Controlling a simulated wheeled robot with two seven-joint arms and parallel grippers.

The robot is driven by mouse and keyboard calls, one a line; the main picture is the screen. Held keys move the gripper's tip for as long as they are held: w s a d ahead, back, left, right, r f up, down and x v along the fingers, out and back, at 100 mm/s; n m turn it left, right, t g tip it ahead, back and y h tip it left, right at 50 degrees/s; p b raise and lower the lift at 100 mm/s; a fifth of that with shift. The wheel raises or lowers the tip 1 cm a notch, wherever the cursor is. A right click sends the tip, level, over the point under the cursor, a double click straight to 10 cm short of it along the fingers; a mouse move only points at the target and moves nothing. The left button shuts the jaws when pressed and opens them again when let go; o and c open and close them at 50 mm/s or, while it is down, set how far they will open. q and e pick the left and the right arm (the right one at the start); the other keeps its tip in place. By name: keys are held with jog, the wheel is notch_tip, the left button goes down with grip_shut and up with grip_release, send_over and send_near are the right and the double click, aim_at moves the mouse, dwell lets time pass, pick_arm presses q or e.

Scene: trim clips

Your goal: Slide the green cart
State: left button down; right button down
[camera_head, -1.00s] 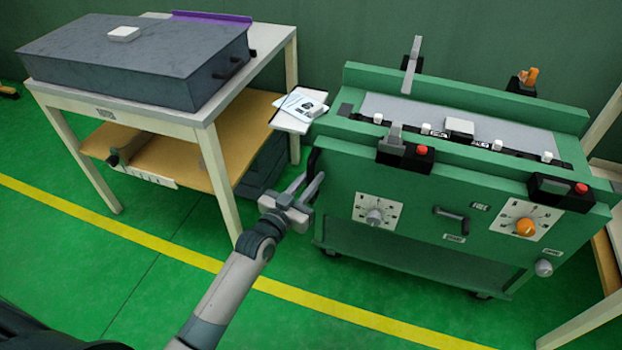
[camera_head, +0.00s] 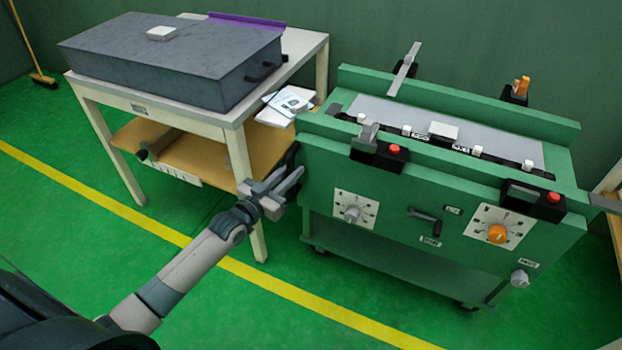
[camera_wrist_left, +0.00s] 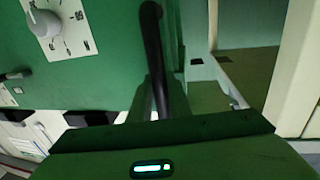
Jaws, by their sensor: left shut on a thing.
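The green cart (camera_head: 400,245) stands on its casters on the green floor, right of centre in the head view. Its front panel has dials, a small handle and red-button clamps on the top edge. My left gripper (camera_head: 290,183) is at the cart's left front edge, shut on the black side handle (camera_head: 291,158). In the left wrist view the same handle (camera_wrist_left: 152,50) runs down toward the jaws, beside the green panel. The fingers partly hide the handle in the head view. My right gripper is not in view.
A cream table (camera_head: 309,45) with a dark grey case (camera_head: 170,62) stands close to the cart's left side, its leg near my left gripper. A small side shelf with papers (camera_head: 288,103) lies between them. A yellow line (camera_head: 300,297) crosses the open floor in front.

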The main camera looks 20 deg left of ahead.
pick_arm(q)
jog(key=a, duration=0.2)
jog(key=shift+a, duration=0.3)
jog(key=shift+r, duration=0.1)
jog(key=c, duration=1.8)
grip_release()
jog(key=shift+o, duration=0.8)
jog(key=shift+a, duration=0.15)
